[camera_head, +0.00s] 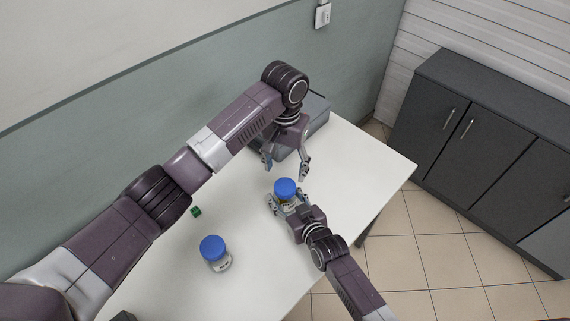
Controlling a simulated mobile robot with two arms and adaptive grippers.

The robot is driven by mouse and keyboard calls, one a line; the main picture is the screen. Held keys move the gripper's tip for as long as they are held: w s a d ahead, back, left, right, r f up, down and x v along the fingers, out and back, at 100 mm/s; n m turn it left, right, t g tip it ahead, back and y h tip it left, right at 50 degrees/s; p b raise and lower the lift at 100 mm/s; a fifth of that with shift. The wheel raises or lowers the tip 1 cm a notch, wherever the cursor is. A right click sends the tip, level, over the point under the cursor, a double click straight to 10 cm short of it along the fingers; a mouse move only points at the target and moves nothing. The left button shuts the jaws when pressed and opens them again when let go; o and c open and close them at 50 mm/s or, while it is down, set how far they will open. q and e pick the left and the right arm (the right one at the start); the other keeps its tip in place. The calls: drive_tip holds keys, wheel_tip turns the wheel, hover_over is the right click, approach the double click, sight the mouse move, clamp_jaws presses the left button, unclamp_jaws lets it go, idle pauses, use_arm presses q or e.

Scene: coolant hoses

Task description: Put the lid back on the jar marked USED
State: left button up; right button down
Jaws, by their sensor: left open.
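A jar (290,205) with a blue lid (285,187) on top stands near the middle of the table, between the fingers of my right gripper (285,203). The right gripper appears shut on the jar's body, which it partly hides. My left gripper (286,169) is open and empty, just behind and above the blue lid, apart from it. A second jar (219,264) with a blue lid (212,246) stands upright at the front left, with no gripper on it. I cannot read the marking on either jar.
The white table (350,165) is clear on its right side. A grey box (318,112) stands at the back, partly behind my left arm. A small green cube (196,211) lies left of centre. A dark cabinet (470,130) stands beyond the table at the right.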

sight(285, 186)
use_arm(q)
drive_tip(key=shift+f, duration=3.6)
drive_tip(key=c, duration=1.2)
drive_tip(key=o, duration=1.4)
drive_tip(key=shift+r, duration=0.1)
use_arm(e)
drive_tip(key=c, duration=0.9)
unclamp_jaws()
use_arm(q)
wheel_tip(285, 186, up, 12)
drive_tip(key=shift+f, duration=0.1)
